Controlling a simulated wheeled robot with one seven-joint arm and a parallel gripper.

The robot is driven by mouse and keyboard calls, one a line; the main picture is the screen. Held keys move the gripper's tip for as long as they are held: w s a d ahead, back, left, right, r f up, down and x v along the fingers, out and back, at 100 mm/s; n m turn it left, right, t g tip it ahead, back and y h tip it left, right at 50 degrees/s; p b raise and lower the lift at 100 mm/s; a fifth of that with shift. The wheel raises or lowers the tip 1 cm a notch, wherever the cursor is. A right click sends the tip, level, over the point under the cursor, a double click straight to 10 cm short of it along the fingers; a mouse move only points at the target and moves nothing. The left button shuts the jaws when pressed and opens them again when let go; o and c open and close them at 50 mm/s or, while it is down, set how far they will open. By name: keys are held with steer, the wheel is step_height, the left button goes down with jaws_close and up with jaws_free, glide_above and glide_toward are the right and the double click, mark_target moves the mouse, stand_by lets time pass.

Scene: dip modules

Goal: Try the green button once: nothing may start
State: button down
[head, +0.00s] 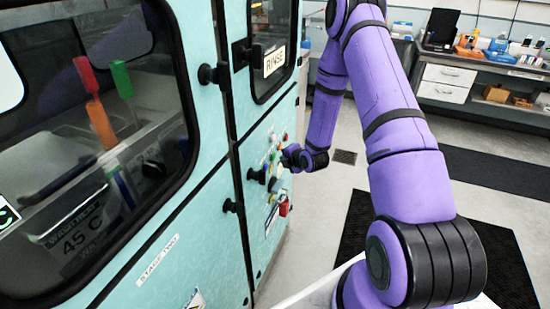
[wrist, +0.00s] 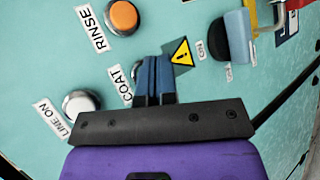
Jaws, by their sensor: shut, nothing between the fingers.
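The control panel (head: 254,214) is on the teal cabinet front, with small coloured controls in the head view. A small green spot (head: 272,156) shows there, just left of my gripper (head: 286,158); it is too small to tell if it is the green button. No green button shows in the wrist view. There my gripper (wrist: 155,78) has its blue fingers together and empty, over the panel beside the COAT label (wrist: 120,82). A control by that label is mostly hidden behind the fingers. Contact cannot be told.
An orange button (wrist: 124,15) by RINSE, a white button (wrist: 80,102) by LINE ON and a blue control (wrist: 238,28) surround the fingers. A warning triangle (wrist: 182,54) is close right. Black knobs (head: 257,175) stick out from the cabinet. Open floor lies right of it.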

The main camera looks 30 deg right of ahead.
steer(key=s+d, duration=0.1)
steer(key=s, duration=0.1)
steer(key=s+d, duration=0.2)
stand_by(0.4)
stand_by(0.7)
steer(key=s+a+r+m+g+h, duration=0.1)
steer(key=s+a+r+m, duration=0.15)
steer(key=r, duration=0.65)
steer(key=s+a+r+m+g, duration=0.15)
steer(key=r+m, duration=0.25)
steer(key=r, duration=0.6)
steer(key=s+a+r+m+g+h, duration=0.1)
steer(key=a+r+m, duration=0.15)
steer(key=r, duration=0.65)
steer(key=s+a+r+m+g, duration=0.1)
steer(key=s+a+r+m, duration=0.2)
steer(key=s, duration=0.6)
steer(key=s+a+r+m+g, duration=0.1)
steer(key=s+a+r+m, duration=0.3)
steer(key=s+r, duration=0.3)
steer(key=s+a+r+m+g+y, duration=0.1)
steer(key=s+a+r+m, duration=0.2)
steer(key=s, duration=0.8)
step_height(320, 180, up, 2)
steer(key=shift+s+a+m, duration=0.15)
steer(key=shift+s+m, duration=0.25)
steer(key=shift+m, duration=0.2)
